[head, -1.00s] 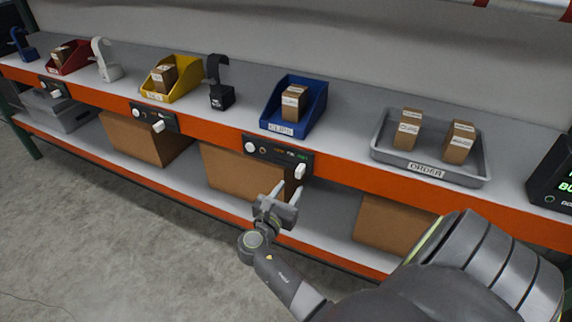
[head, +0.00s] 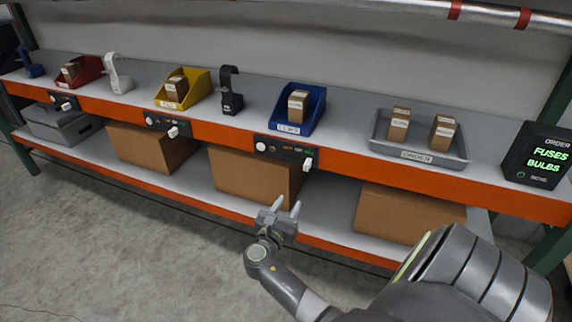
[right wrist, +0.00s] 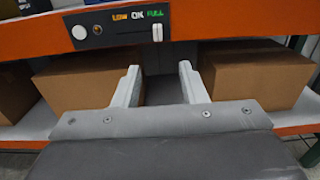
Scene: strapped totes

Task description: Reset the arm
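My right gripper (head: 284,212) is open and empty in front of the lower shelf, below the orange shelf edge. In the right wrist view its two fingers (right wrist: 160,88) stand apart with nothing between them. Above it on the shelf edge is a black panel (head: 284,152) with a white button and a slider; in the right wrist view this panel (right wrist: 112,26) reads LOW, OK, FULL. My right arm comes in from the bottom right. My left gripper does not show in either view.
On the upper shelf stand a red bin (head: 88,68), a yellow bin (head: 190,95), a blue bin (head: 312,115), each with boxes, and a grey tray (head: 452,155) with two boxes. A display (head: 540,158) reads ORDER, FUSES, BULBS. Cardboard boxes (head: 245,178) fill parts of the lower shelf.

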